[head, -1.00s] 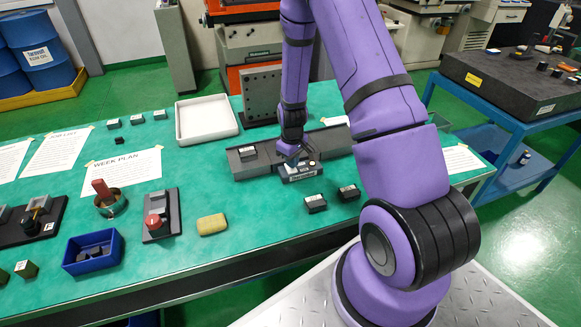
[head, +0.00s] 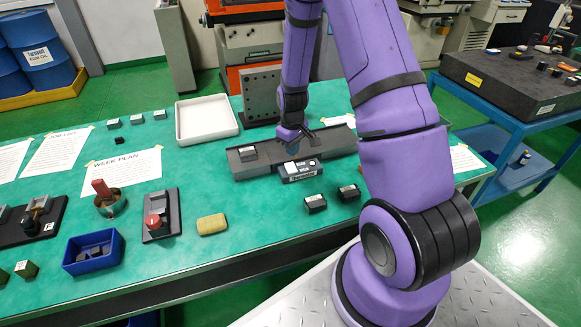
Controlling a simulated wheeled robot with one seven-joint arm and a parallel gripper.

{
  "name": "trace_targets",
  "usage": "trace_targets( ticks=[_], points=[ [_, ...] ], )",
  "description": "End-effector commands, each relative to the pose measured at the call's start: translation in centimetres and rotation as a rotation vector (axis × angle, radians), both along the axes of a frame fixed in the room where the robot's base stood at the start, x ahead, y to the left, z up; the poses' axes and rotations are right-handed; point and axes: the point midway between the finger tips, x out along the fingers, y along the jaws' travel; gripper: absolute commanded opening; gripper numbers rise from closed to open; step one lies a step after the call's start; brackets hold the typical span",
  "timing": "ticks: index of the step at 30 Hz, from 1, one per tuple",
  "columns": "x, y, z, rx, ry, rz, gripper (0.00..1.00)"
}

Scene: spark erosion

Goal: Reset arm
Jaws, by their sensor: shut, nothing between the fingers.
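My purple arm (head: 400,170) reaches over the green table from the right. My gripper (head: 294,149) hangs over the long dark grey rail (head: 334,141), behind the small labelled device (head: 299,170) at the rail's front edge. Its fingers are small and partly hidden, but it is shut and empty. The labelled device now shows its whole top, with light buttons on it. I cannot tell how far above the rail the gripper is.
A black labelled block (head: 248,153) sits on the rail's left part. Two more blocks stand in front, one (head: 315,203) left of the other (head: 348,192). A white tray (head: 207,133) and grey upright plate (head: 260,97) are behind. A yellow sponge-like block (head: 211,224) lies left of clear table.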

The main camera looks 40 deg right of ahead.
Motion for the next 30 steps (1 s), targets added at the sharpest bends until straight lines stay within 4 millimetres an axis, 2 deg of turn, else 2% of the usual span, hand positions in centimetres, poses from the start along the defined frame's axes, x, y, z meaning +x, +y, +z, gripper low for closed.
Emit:
trace_targets(
  ticks=[10, 14, 17, 23, 30],
  points=[
    [0.0, 0.0, 0.0, 0.0, 0.0, 0.0, 0.0],
    [0.1, 0.3, 1.3, -0.001, -0.012, -0.003, 0.0],
    [0.2, 0.9, 3.7, -0.002, -0.032, -0.012, 0.0],
    [-0.4, 2.7, 10.7, -0.004, -0.089, -0.039, 0.0],
    [-2.7, 5.1, 18.4, -0.001, -0.154, -0.072, 0.0]
  ],
)
